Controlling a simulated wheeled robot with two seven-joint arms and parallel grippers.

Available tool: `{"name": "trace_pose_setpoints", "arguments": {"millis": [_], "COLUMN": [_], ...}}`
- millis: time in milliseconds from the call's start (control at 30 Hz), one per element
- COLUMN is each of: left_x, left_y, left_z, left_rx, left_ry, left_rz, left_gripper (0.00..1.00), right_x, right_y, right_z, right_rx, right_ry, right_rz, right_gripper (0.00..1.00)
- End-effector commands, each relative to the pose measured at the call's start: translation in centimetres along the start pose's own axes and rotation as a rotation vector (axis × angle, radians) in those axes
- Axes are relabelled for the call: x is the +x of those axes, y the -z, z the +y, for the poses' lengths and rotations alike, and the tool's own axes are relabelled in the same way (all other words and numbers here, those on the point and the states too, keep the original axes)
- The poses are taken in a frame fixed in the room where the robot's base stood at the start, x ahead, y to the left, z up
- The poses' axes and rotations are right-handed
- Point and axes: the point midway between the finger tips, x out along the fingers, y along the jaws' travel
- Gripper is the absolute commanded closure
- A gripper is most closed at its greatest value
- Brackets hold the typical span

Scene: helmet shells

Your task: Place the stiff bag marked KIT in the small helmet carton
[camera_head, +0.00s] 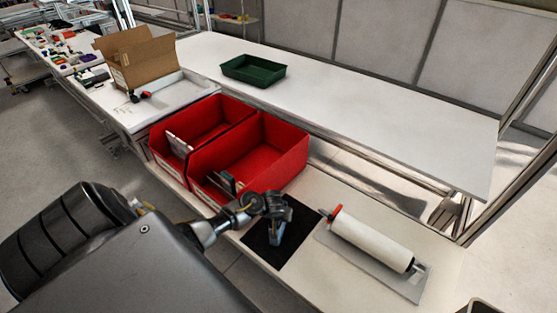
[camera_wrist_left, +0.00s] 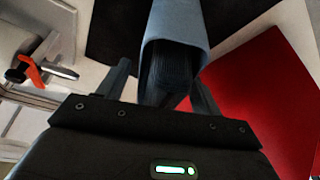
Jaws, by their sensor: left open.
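My left gripper (camera_head: 272,205) is open above a black mat (camera_head: 262,248) on the near bench. A blue-grey upright object (camera_head: 277,230) stands on the mat below it. In the left wrist view, this object (camera_wrist_left: 182,30), with a dark ribbed inside, lies between and just beyond the open fingers (camera_wrist_left: 160,85); I cannot tell whether they touch it. No KIT marking is readable, so I cannot tell which thing is the bag. An open brown carton (camera_head: 145,62) stands on the far left bench; its size mark is unreadable. My right gripper is not in view.
Two red bins (camera_head: 262,160) stand left of the mat, with thin flat items inside. A white roll with orange-red end (camera_head: 370,238) lies on a grey plate to the right. A green tray (camera_head: 253,70) sits on the back table, otherwise mostly clear.

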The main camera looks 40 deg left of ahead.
Motion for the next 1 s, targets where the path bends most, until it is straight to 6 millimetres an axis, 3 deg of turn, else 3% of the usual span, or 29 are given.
{"name": "trace_pose_setpoints", "arguments": {"millis": [67,567,833,1000], "left_x": [0.0,0.0,-0.2,-1.3], "left_y": [0.0,0.0,0.1,0.6], "left_z": [0.0,0.0,0.0,0.1], "left_rx": [0.000,0.000,0.000,-0.001], "left_ry": [0.000,-0.001,-0.001,-0.003], "left_rz": [0.000,0.001,0.002,0.001], "left_gripper": [0.36,0.99,0.99,0.99], "right_x": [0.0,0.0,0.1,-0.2], "right_y": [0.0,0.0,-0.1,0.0], "right_z": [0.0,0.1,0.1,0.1], "right_rx": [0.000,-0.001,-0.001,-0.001], "right_ry": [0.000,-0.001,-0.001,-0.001], "right_rz": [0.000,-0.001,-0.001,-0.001], "right_gripper": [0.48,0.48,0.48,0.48]}}
